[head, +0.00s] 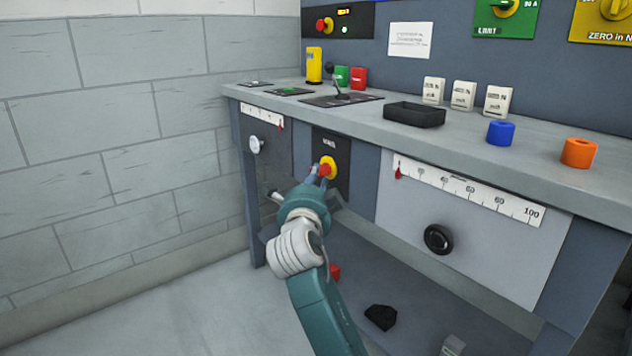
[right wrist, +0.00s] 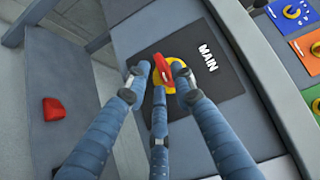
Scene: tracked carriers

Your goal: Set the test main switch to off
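The main switch is a yellow round knob (head: 330,166) with a red handle, on a dark plate on the bench front under the counter. In the right wrist view its red handle (right wrist: 162,68) lies slanted across the yellow disc, on a black plate lettered MAIN (right wrist: 208,58). My right gripper (head: 314,174) is at the knob. In the right wrist view its fingers (right wrist: 159,82) are spread, with the handle between the two upper fingertips; small gaps seem to show beside it. The off mark cannot be read. My left gripper is in neither view.
A scale with a black knob (head: 438,239) is right of the switch; another with a pale knob (head: 257,145) is left. The counter holds a joystick (head: 338,88), a black tray (head: 414,114) and colored cylinders. A black lump (head: 380,317) lies below.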

